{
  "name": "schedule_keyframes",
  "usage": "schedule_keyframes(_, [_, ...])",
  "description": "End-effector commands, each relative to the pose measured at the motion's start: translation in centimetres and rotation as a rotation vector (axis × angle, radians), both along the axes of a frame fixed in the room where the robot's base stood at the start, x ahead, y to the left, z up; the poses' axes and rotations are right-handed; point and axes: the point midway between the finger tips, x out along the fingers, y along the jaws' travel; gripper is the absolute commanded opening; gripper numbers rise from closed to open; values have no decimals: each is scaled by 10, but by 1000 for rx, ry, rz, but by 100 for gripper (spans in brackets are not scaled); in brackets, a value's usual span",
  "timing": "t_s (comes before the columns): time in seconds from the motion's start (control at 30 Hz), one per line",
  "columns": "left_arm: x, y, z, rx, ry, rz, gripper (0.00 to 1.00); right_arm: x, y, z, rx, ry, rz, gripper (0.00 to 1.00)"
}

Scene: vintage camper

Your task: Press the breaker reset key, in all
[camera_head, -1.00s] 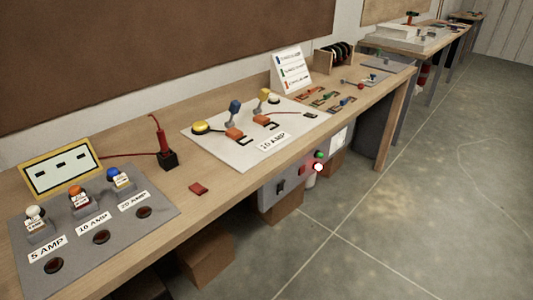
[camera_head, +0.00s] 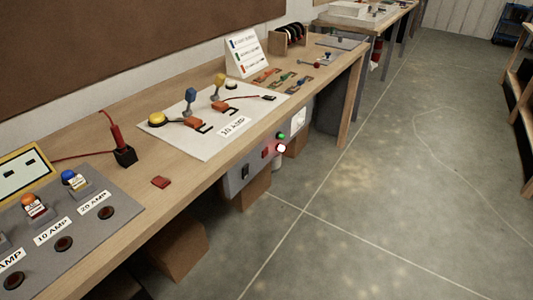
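A grey control panel (camera_head: 231,186) hangs under the front edge of the wooden workbench. It carries a dark switch (camera_head: 245,172), a red key-like part (camera_head: 266,153), a green round button or lamp (camera_head: 281,136) and a bright white spot with a red rim (camera_head: 281,148). A small red block (camera_head: 160,182) lies on the bench near its front edge. I cannot tell from any readable label which of these is the breaker reset key. Neither of my grippers is in view.
The bench (camera_head: 190,172) holds a grey fuse board (camera_head: 98,230), a red probe in a black stand (camera_head: 121,145) and a white board with clips (camera_head: 175,140). Cardboard boxes (camera_head: 166,240) stand beneath it. The floor (camera_head: 390,210) is clear; shelving (camera_head: 520,110) stands at right.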

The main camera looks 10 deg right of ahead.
Motion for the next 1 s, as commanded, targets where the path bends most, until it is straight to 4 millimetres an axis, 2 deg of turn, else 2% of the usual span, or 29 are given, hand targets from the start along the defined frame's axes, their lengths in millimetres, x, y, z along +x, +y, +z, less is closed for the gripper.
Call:
schedule_keyframes(0.03, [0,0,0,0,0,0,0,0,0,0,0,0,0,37])
schedule_keyframes(0.3, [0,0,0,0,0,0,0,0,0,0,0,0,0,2])
schedule_keyframes(0.33, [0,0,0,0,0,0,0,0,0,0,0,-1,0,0])
schedule_keyframes(1.0, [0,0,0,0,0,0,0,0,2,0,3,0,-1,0])
